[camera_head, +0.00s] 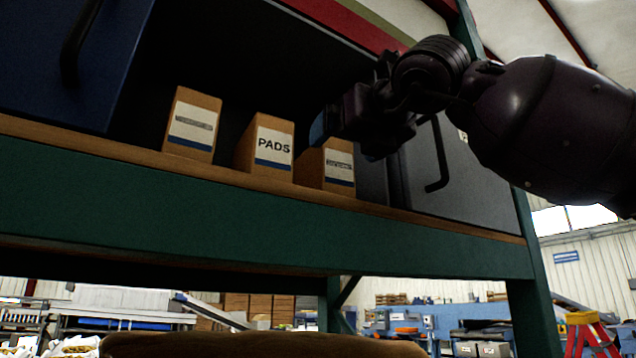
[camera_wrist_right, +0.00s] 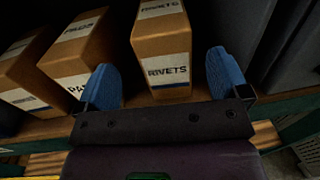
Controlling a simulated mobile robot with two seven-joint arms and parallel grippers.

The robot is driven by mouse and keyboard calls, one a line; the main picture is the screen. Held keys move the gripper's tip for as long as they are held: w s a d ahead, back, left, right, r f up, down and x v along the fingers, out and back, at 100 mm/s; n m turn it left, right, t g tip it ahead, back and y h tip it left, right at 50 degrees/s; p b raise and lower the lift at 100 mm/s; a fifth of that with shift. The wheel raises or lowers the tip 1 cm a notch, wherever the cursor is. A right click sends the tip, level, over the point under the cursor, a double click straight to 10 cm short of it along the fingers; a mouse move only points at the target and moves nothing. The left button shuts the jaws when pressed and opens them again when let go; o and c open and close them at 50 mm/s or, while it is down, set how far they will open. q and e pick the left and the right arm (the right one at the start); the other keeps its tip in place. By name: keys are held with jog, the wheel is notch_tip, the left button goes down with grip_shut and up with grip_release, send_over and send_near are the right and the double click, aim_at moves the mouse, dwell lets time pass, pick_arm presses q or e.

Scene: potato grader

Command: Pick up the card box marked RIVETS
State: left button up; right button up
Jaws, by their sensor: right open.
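The card box marked RIVETS (camera_wrist_right: 163,42) stands on the shelf, and its label reads clearly in the right wrist view. In the head view it is the rightmost of three boxes (camera_head: 339,170), its upper part partly hidden by my right gripper (camera_head: 322,128). In the right wrist view my right gripper (camera_wrist_right: 163,72) is open, with one blue finger to the left of the RIVETS box and one to its right. The fingers look nearer to the camera than most of the box. I cannot tell whether they touch it. My left gripper is not in view.
A PADS box (camera_head: 266,147) stands close to the left of the RIVETS box, with another labelled box (camera_head: 193,125) beyond it. A grey handled door (camera_head: 470,185) is to the right, a blue panel (camera_head: 40,60) to the left. The wooden shelf edge (camera_head: 100,146) runs in front.

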aim_at(339, 152)
jog(key=shift+f+x, duration=0.2)
jog(key=shift+x, duration=2.95)
jog(key=shift+w+d, duration=0.15)
jog(key=c, duration=1.1)
jog(key=shift+c, duration=0.2)
jog(key=shift+r, duration=0.1)
